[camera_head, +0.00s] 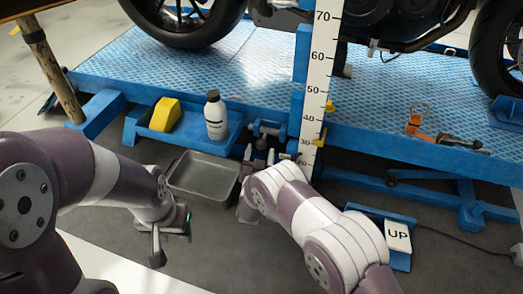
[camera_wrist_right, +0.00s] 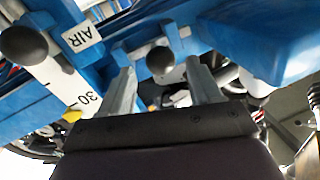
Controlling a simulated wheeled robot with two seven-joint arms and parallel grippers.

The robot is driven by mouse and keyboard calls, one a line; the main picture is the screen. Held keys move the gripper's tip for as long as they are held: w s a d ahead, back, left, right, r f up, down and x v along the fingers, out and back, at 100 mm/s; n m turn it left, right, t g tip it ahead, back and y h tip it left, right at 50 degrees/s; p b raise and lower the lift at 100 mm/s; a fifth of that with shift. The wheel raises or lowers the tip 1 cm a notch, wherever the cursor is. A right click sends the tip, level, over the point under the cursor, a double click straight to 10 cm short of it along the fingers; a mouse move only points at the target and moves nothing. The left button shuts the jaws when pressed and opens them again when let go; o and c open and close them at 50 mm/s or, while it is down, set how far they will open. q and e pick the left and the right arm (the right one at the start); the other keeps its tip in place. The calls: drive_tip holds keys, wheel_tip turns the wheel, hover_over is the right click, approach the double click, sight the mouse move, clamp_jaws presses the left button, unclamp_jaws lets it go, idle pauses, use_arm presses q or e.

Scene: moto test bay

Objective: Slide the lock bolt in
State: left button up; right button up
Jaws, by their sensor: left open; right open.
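The lock bolt's dark round knob (camera_wrist_right: 159,60) shows in the right wrist view, in front of a blue bracket (camera_wrist_right: 136,46) under the lift. It appears between the two grey fingers of my right gripper (camera_wrist_right: 160,80), which is open; I cannot tell whether they touch it. In the head view my right gripper (camera_head: 259,160) is low at the lift's front edge, beside the measuring scale, and the knob is hard to make out there. My left gripper (camera_head: 170,232) is open and empty above the floor, in front of the metal pan.
A second dark knob (camera_wrist_right: 24,43) sits left of an AIR label (camera_wrist_right: 82,35). The blue lift platform (camera_head: 240,62) carries a motorcycle. A side tray holds a white bottle (camera_head: 215,116) and a yellow block (camera_head: 166,114). A grey pan (camera_head: 203,178) and an UP pedal (camera_head: 398,236) are low down.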

sight(263, 147)
drive_tip(key=w+b, duration=0.1)
drive_tip(key=w, duration=0.3)
drive_tip(key=shift+d+f+b, duration=0.15)
drive_tip(key=shift+d+b, duration=0.05)
drive_tip(key=shift+b, duration=0.2)
drive_tip(key=shift+w, duration=0.25)
clamp_jaws()
drive_tip(key=shift+s+d+r+p, duration=0.15)
drive_tip(key=shift+d+r+p, duration=0.2)
drive_tip(key=shift+p, duration=0.15)
drive_tip(key=d+p, duration=0.1)
drive_tip(key=d, duration=0.1)
drive_tip(key=s+d+p, duration=0.1)
drive_tip(key=d+p, duration=0.1)
drive_tip(key=shift+s, duration=0.15)
use_arm(q)
drive_tip(key=shift+r, duration=0.3)
use_arm(e)
drive_tip(key=shift+d+f, duration=0.25)
drive_tip(key=shift+f, duration=0.05)
drive_tip(key=shift+s, duration=0.1)
unclamp_jaws()
drive_tip(key=shift+d+r, duration=0.1)
drive_tip(key=shift+d, duration=0.05)
